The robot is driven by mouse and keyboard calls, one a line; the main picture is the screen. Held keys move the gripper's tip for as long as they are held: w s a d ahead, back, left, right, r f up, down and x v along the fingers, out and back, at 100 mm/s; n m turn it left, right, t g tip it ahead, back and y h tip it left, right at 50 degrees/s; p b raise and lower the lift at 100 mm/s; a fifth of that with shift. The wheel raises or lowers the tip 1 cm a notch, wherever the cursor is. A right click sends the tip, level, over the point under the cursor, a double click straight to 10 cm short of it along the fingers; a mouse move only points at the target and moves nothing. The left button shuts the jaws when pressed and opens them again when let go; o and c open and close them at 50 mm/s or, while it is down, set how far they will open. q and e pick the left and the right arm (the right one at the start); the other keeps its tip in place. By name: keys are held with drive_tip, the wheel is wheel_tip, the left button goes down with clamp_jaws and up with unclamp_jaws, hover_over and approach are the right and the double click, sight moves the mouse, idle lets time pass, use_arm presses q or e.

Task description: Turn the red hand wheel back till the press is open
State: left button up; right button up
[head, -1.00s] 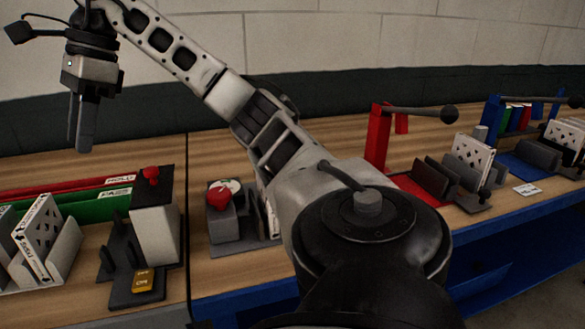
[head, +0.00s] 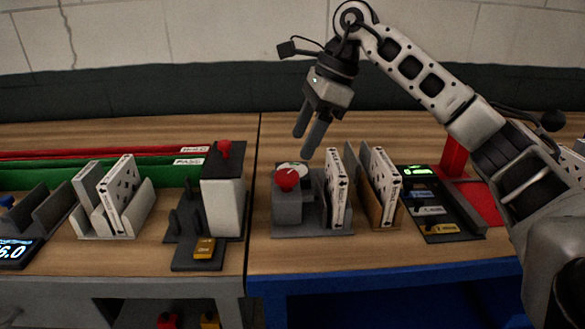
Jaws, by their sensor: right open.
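A red hand wheel (head: 288,180) sits on the grey block of a small press (head: 287,210) on the wooden bench. A round dial (head: 292,167) shows behind the wheel. A white patterned filter panel (head: 339,190) stands upright at the press's right side; I cannot tell whether it is clamped. My right gripper (head: 303,146) hangs above and behind the wheel in the picture, fingers pointing down and slightly left. It is open and empty, apart from the wheel. My left gripper is out of view.
A white box with a black top and red knob (head: 224,148) stands left of the press. A brown holder with panels (head: 383,185) and a black tray (head: 436,210) stand to the right. My right arm covers the red stand's (head: 455,157) surroundings. Bench front is bare.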

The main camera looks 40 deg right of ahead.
sight(287, 174)
drive_tip(key=x, duration=0.7)
drive_tip(key=shift+f, duration=0.2)
drive_tip(key=c, duration=1)
drive_tip(key=shift+o, duration=0.2)
drive_tip(key=shift+w+r+n+g+p, duration=0.15)
drive_tip(key=shift+n+g+p, duration=0.4)
drive_tip(key=shift+n, duration=0.65)
drive_tip(key=shift+n+g, duration=0.45)
drive_tip(key=shift+n, duration=0.95)
